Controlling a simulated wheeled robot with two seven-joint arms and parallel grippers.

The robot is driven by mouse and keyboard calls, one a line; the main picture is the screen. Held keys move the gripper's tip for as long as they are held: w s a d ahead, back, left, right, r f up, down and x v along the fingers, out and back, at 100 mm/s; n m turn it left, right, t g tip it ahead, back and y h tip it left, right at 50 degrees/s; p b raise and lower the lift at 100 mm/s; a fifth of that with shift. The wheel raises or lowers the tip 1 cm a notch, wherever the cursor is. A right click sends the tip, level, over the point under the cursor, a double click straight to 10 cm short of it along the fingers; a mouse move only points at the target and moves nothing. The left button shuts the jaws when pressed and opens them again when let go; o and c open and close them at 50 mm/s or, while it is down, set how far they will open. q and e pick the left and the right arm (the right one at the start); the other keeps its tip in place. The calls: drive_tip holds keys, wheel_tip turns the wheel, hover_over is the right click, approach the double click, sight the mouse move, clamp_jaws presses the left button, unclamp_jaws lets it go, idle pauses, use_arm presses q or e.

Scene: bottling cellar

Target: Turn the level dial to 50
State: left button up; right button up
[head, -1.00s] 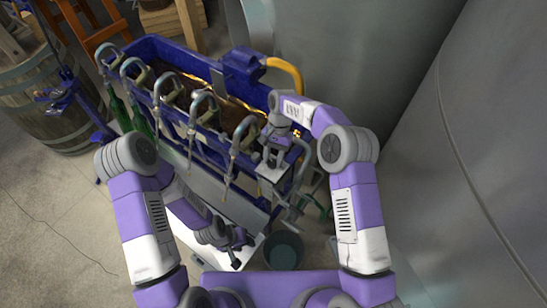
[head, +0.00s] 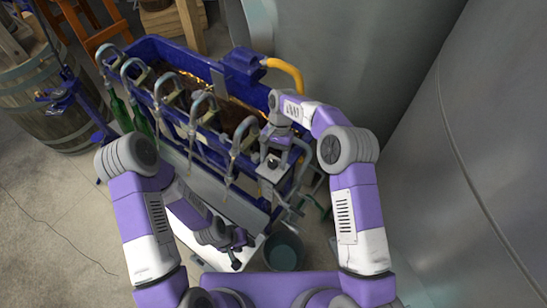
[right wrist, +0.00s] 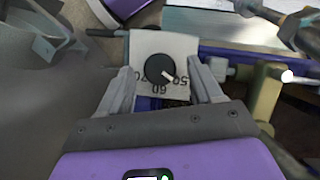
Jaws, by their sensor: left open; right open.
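The level dial (head: 272,162) is a black round knob on a pale plate at the near right end of the blue filler. In the right wrist view the knob (right wrist: 159,69) has a white pointer aimed down-right, close to the 50 mark. My right gripper (right wrist: 165,85) is open, with a finger on either side of the plate, apart from the knob. It shows in the head view (head: 273,143) just behind the dial. My left gripper (head: 238,254) is low, open and empty, above the pale tray.
The blue filler trough (head: 205,62) with a row of curved spouts stands ahead. Green bottles (head: 120,110) stand at its left. A bucket (head: 284,250) is on the floor near my base. Large grey tanks (head: 480,130) close off the right side. A barrel (head: 45,110) is at left.

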drive_tip(key=a+v, duration=0.1)
drive_tip(key=v, duration=0.6)
drive_tip(key=shift+d+r, duration=0.15)
drive_tip(key=shift+d, duration=0.3)
